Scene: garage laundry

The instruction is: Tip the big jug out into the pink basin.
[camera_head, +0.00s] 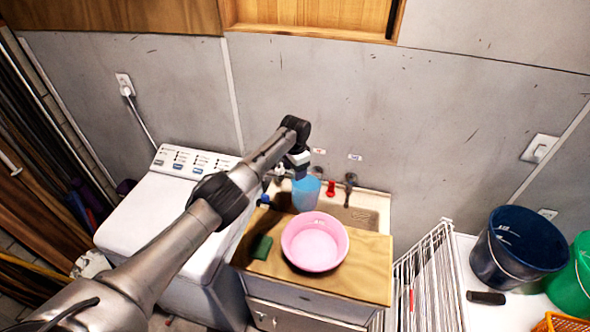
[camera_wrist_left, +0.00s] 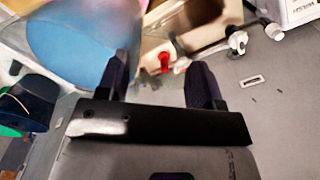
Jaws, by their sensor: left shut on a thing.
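The big jug (camera_head: 306,194) is pale blue and see-through. It is at the sink, just behind the pink basin, and looks roughly upright. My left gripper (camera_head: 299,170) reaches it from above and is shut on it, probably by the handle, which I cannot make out. In the left wrist view the jug (camera_wrist_left: 72,48) fills the upper left, beside one finger of the left gripper (camera_wrist_left: 160,82). The pink basin (camera_head: 315,246) stands on a wooden board in front of the sink. My right gripper is out of view.
A sink with taps (camera_head: 350,182) lies behind the wooden board (camera_head: 362,274). A red item (camera_head: 330,188) stands near the tap. A green sponge (camera_head: 262,247) lies left of the basin. A white washing machine (camera_head: 160,215) is at left, a drying rack (camera_head: 428,272) and blue bucket (camera_head: 490,262) at right.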

